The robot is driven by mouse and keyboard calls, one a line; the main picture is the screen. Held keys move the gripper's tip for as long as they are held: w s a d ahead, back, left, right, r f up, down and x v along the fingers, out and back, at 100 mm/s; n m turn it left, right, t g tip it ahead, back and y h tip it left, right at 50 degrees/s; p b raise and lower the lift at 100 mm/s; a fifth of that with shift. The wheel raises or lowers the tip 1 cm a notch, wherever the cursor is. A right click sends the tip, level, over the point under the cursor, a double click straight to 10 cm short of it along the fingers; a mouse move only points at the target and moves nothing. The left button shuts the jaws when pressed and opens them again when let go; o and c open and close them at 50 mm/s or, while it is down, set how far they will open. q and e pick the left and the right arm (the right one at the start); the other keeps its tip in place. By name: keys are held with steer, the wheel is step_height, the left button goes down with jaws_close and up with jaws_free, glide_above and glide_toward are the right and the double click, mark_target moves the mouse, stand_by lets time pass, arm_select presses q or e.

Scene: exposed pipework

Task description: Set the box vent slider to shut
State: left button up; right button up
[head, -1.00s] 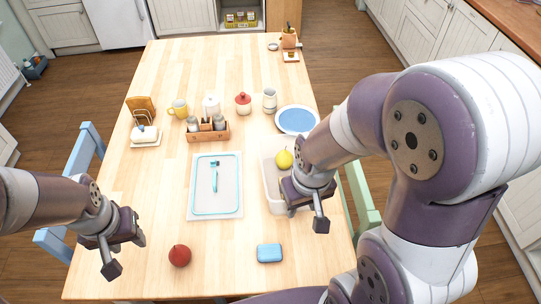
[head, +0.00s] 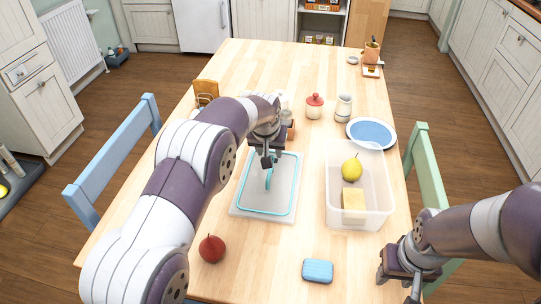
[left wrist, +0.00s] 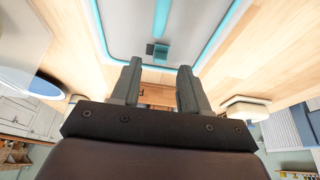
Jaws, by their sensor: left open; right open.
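A flat pale lid (head: 240,208) with a teal rim lies on the table, left of the clear box (head: 374,217). It carries a raised teal strip (head: 268,178). In the left wrist view the lid (left wrist: 118,30) shows a small teal slider tab (left wrist: 162,52) with a dark patch beside it, at the end of the teal strip. My left gripper (head: 272,157) is open above the lid's far end, its fingertips (left wrist: 158,78) close to the tab and empty. I cannot tell whether they touch it. My right gripper (head: 399,284) is open and empty at the table's right edge.
The box holds a pear (head: 351,168) and a yellow block (head: 354,202). A red fruit (head: 212,248) and a blue block (head: 318,270) lie nearer. A blue plate (head: 371,133), red-lidded jar (head: 314,107) and pale jar (head: 344,107) stand farther back.

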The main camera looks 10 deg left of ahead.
mark_target(276, 160)
arm_select(q)
steer(key=shift+x, duration=1.4)
arm_select(e)
steer(key=shift+f, duration=0.15)
arm_select(q)
jaws_close()
steer(key=shift+d+r+p, duration=0.2)
steer(key=shift+d+p, duration=0.15)
arm_select(e)
steer(key=shift+r, duration=0.4)
arm_select(q)
steer(key=shift+d+f, duration=0.1)
steer(key=shift+d, duration=0.25)
arm_select(e)
steer(key=shift+r, duration=0.2)
arm_select(q)
steer(key=shift+f, duration=0.1)
arm_select(e)
steer(key=shift+f, duration=0.15)
arm_select(q)
jaws_free()
